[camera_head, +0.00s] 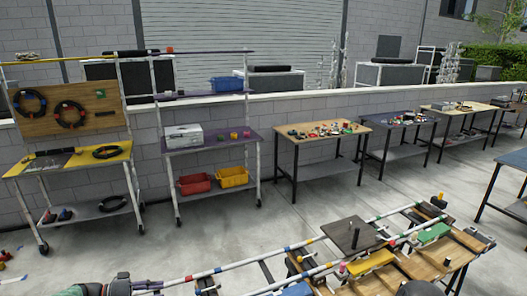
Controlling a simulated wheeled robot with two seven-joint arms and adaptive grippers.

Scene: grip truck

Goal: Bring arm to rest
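A dark, cut-off shape (120,286) shows at the bottom left edge, by the near end of a white rail with coloured bands (205,273). Another dark rounded shape (420,288) shows at the bottom edge on the right, in front of the wooden workbench (425,262). They may be parts of my arms, but I cannot tell. No gripper fingers can be made out clearly, and nothing is seen held.
The workbench carries rails, a dark square plate (353,234), a yellow block (371,262) and a green block (433,233). Behind are a shelf cart (210,143), a pegboard cart (68,107) and a parts table (345,141). Concrete floor (250,230) between is clear.

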